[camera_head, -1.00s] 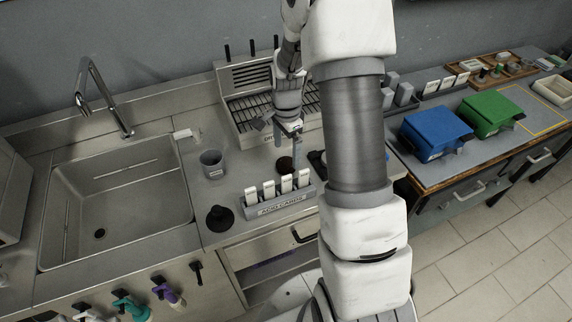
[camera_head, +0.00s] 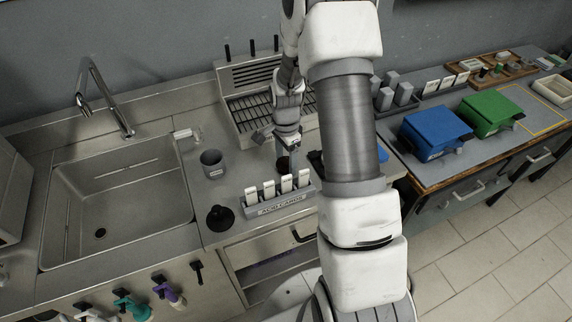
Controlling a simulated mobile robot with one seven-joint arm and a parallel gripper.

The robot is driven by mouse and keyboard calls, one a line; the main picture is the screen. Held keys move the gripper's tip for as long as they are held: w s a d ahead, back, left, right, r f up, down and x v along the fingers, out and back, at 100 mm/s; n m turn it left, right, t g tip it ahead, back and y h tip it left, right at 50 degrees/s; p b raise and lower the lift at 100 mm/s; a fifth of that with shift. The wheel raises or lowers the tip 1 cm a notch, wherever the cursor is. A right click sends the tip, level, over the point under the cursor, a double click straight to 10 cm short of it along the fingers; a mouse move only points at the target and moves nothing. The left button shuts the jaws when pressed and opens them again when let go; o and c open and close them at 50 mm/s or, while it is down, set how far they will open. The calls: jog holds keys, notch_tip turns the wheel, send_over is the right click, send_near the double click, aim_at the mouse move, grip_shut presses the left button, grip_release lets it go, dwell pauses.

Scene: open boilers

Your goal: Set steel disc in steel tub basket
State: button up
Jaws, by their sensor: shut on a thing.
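My gripper (camera_head: 287,152) points down at the counter behind the card holder. It is shut on a small dark round disc (camera_head: 284,164), which I take to be the steel disc. The fingers partly hide the disc, and I cannot tell whether it still touches the counter. The steel tub (camera_head: 120,200) is the sink set into the counter at the left, with a dark round drain (camera_head: 99,234) in its floor. I cannot make out a separate basket in it.
A faucet (camera_head: 105,100) rises behind the sink. A slatted steel rack (camera_head: 250,100) is behind. Blue (camera_head: 434,132) and green (camera_head: 492,112) bins stand at right.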

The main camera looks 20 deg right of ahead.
aim_at(286, 162)
grip_shut()
jog(key=shift+r, duration=0.1)
jog(key=shift+w+r, duration=0.1)
jog(key=shift+r, duration=0.45)
notch_tip(286, 162, up, 2)
jog(key=shift+r, duration=0.25)
jog(key=s+d+r+b, duration=0.1)
jog(key=s+d+r, duration=0.6)
jog(key=d, duration=0.2)
jog(key=shift+d, duration=0.3)
jog(key=shift+r, duration=0.1)
